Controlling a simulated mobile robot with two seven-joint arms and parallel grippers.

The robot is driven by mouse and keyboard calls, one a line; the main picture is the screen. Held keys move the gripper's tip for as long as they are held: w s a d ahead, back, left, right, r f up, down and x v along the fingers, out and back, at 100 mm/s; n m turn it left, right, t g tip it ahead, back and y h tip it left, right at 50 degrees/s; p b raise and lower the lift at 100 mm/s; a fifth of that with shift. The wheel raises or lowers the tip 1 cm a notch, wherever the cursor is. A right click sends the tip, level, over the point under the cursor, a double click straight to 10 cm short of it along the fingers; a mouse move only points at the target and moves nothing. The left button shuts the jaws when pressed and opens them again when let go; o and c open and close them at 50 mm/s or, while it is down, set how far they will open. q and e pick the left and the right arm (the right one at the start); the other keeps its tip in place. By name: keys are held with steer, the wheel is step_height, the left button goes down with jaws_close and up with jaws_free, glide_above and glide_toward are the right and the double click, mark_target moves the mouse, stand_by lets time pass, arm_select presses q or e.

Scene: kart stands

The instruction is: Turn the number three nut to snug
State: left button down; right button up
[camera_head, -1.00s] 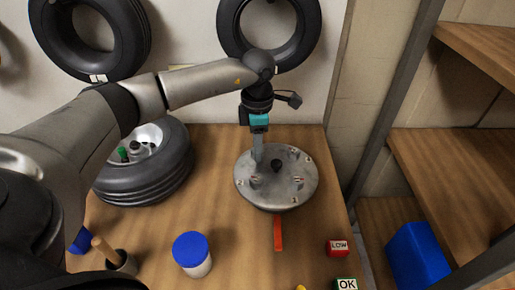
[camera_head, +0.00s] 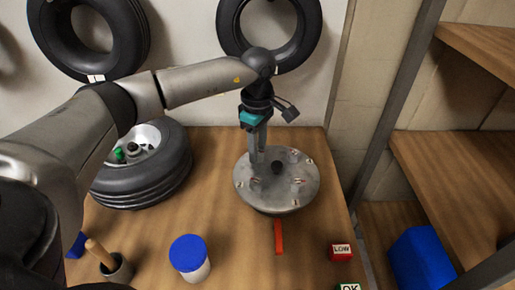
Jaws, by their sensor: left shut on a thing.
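A round grey metal hub plate (camera_head: 305,190) sits on the wooden bench, with several small studs and nuts around its face and a black knob (camera_head: 277,167) at its centre. My left gripper (camera_head: 257,166) points down at the left side of the plate, its fingers shut on a small nut there. The fingers hide most of that nut. I cannot read any numbers on the plate. My right gripper is not in view.
An orange handle (camera_head: 278,237) sticks out in front of the plate. A tyred wheel (camera_head: 145,180) lies at left. A blue-lidded jar (camera_head: 189,254), a pot with a wooden-handled tool (camera_head: 117,270) and a red LOW block (camera_head: 340,252) stand near the front. A shelf (camera_head: 450,175) is at right.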

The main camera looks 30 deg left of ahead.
arm_select(q)
steer(key=shift+r, duration=0.1)
stand_by(0.3)
steer(key=c, duration=0.5)
jaws_free()
step_height(320, 180, up, 15)
steer(key=shift+r+p, duration=0.1)
steer(key=shift+p, duration=0.5)
